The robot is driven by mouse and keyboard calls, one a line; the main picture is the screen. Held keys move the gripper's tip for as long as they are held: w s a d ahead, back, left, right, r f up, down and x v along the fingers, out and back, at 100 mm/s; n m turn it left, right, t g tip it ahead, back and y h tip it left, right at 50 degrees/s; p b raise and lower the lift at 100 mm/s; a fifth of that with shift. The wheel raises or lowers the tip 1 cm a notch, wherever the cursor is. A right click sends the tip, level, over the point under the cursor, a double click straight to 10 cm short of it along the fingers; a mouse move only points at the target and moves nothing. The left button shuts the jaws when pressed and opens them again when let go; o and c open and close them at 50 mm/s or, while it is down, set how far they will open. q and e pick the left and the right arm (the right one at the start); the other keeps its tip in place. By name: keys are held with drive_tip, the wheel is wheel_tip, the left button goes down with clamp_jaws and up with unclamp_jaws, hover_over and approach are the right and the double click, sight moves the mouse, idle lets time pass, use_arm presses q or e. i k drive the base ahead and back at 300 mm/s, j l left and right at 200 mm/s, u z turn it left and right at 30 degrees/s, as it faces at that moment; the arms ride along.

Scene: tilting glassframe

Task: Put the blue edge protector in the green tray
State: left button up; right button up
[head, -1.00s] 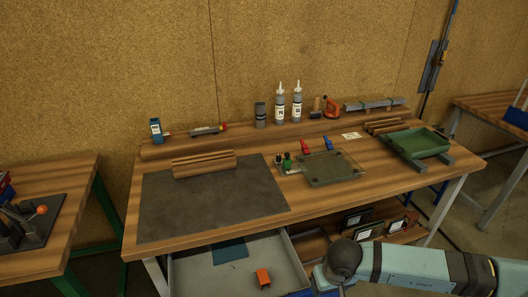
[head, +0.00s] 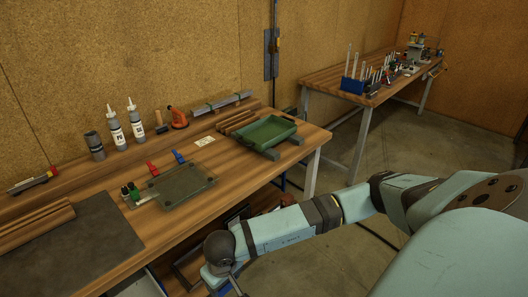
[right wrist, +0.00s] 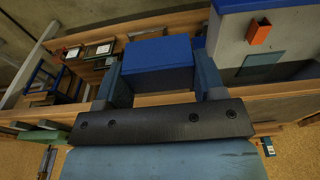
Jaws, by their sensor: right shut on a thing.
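The blue edge protector (right wrist: 157,52) is a blue block between the two fingers of my right gripper (right wrist: 158,72), which is shut on it, in the right wrist view. In the head view my right arm comes in from the right and its wrist is low at the bottom edge. The green tray (head: 268,132) stands empty at the right end of the workbench, on grey supports, up and to the right of my right wrist. My left gripper is not in view.
The workbench (head: 105,243) carries a clamped glass plate (head: 180,188), a dark mat (head: 75,237), wooden strips and bottles. Another bench (head: 335,75) stands behind.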

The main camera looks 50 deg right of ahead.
sight(267, 140)
drive_tip(key=i+l+u, duration=0.1)
drive_tip(key=l+u, duration=0.25)
drive_tip(key=l, duration=1)
drive_tip(key=k+l+u, duration=0.1)
drive_tip(key=l+u, duration=0.3)
drive_tip(key=l, duration=0.95)
drive_tip(key=k+l, duration=0.1)
drive_tip(key=l, duration=0.35)
drive_tip(key=k+l+u, duration=0.15)
drive_tip(key=l, duration=0.8)
drive_tip(key=k+l+u, duration=0.15)
drive_tip(key=l, duration=0.3)
